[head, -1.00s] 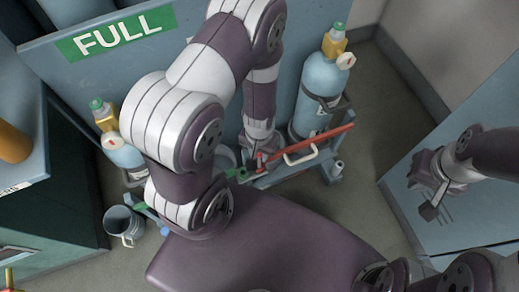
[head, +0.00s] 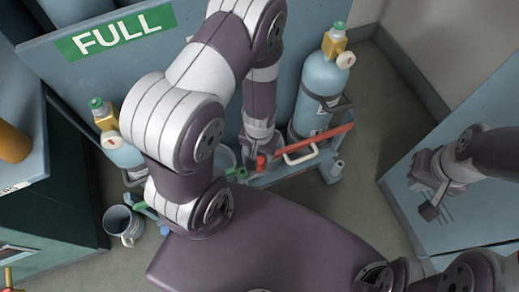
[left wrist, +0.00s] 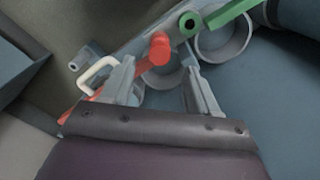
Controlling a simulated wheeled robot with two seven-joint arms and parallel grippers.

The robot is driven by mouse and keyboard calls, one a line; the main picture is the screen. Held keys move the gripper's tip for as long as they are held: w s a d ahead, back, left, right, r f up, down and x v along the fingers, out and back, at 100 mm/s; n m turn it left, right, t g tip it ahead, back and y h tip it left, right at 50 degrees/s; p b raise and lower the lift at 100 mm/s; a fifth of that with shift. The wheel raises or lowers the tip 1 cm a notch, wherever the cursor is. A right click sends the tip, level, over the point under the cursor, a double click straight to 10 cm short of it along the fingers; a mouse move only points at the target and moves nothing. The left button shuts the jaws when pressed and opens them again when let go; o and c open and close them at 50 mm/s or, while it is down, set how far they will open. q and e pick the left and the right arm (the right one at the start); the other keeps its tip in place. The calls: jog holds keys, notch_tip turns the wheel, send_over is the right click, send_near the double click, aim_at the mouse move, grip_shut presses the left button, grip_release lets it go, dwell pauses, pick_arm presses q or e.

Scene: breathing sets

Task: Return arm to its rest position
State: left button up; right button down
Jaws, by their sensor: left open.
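My left arm reaches down in the head view, with its left gripper (head: 258,155) low over the rack beside the red bar (head: 322,145). The left wrist view shows the left gripper (left wrist: 158,80) open, its two fingers apart. The bar's rounded red end (left wrist: 160,45) shows between and beyond the fingertips; I see no grip on it. My right gripper (head: 435,200) hangs at the right of the head view, in front of a blue-grey surface. Its finger gap is not clear.
A blue cylinder (head: 321,85) with a yellow valve stands in the rack; another cylinder (head: 122,153) stands at the left. A grey mug-like container (head: 122,222) is on the floor. A panel marked FULL (head: 122,31) rises behind. Floor at the right is clear.

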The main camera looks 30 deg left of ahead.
pick_arm(q)
notch_tip(320, 180, up, 12)
jog(key=p, duration=0.8)
